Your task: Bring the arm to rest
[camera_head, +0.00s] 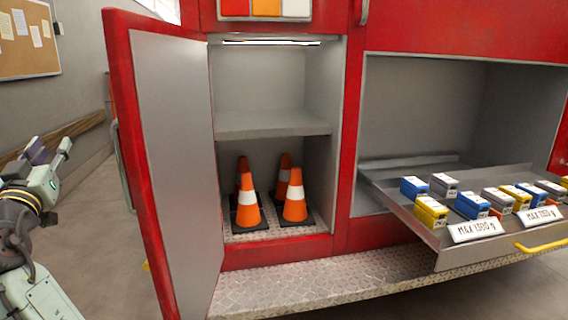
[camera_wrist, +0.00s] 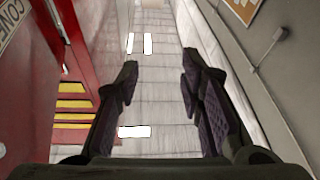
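My gripper (camera_head: 52,160) is at the far left of the head view, left of the open red cabinet door and apart from it. In the wrist view my gripper (camera_wrist: 158,75) has its two dark fingers spread apart with nothing between them. The wrist view looks along a light tiled surface between the red vehicle side on the left and a grey wall on the right. My arm enters the head view at the lower left corner.
The red door (camera_head: 165,160) stands open beside the gripper. Several orange cones (camera_head: 247,205) stand in the lower compartment. A pulled-out tray (camera_head: 405,212) holds several small boxes at right. A noticeboard (camera_head: 28,40) hangs on the left wall. Floor shows between wall and door.

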